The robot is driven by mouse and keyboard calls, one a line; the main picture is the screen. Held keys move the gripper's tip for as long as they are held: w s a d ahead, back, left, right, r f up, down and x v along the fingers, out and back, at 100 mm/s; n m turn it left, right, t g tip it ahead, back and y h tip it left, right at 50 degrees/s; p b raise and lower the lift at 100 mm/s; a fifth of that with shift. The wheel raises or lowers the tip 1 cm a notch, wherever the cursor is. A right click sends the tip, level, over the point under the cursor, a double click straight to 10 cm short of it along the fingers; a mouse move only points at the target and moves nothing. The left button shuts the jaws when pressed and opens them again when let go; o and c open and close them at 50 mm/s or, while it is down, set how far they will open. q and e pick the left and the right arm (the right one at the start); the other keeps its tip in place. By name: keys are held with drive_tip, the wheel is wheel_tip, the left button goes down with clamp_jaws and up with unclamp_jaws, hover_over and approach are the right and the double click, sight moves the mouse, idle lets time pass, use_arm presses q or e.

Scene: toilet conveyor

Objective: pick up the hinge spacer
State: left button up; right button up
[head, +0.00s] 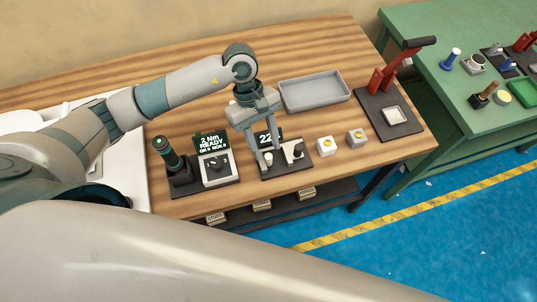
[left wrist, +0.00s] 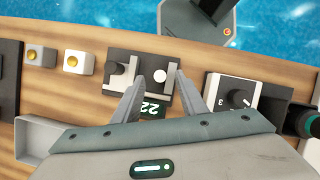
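A small white round piece, which looks like the hinge spacer (head: 268,158), stands on a dark fixture (head: 287,169) with a "22" display. It also shows as a white disc in the left wrist view (left wrist: 160,76). My left gripper (head: 267,153) points down over this fixture, its fingers apart. In the left wrist view the left gripper's fingertips (left wrist: 160,80) lie on either side of the white piece, with gaps visible. I cannot tell how far down the fingers reach around it. My right gripper is in neither view.
Beside the white piece is a black knob (head: 298,151). A screwdriver stand (head: 168,153) and dial box (head: 217,169) are to the left. Two small button blocks, white (head: 326,146) and grey (head: 356,138), are to the right. A grey tray (head: 314,93) and red lever press (head: 385,78) are farther back.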

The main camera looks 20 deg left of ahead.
sight(269, 160)
use_arm(q)
drive_tip(key=shift+p+x, duration=0.4)
drive_tip(key=shift+x, duration=0.85)
drive_tip(key=shift+c, duration=0.6)
clamp_jaws()
